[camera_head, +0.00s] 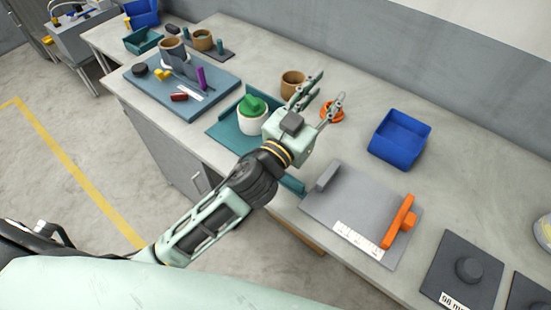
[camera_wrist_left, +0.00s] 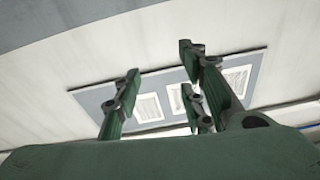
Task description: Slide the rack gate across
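A grey plate (camera_head: 345,205) lies flat on the bench, with a white marked scale strip (camera_head: 358,238) along its front edge. An orange bar (camera_head: 400,222) with a raised knob stands at its right side; it looks like the gate. A grey block (camera_head: 327,176) sits at the plate's upper left corner. My left gripper (camera_head: 325,97) is open and empty, raised beyond the plate and to its upper left, apart from the bar. Its spread fingers also show in the left wrist view (camera_wrist_left: 165,85), with nothing between them. My right gripper is not in view.
A blue bin (camera_head: 400,138) stands behind the plate. A white pot with a green top (camera_head: 253,113), a brown cup (camera_head: 293,84) and an orange ring (camera_head: 333,112) are near my left gripper. A dark weight plate (camera_head: 462,275) lies right of the grey plate.

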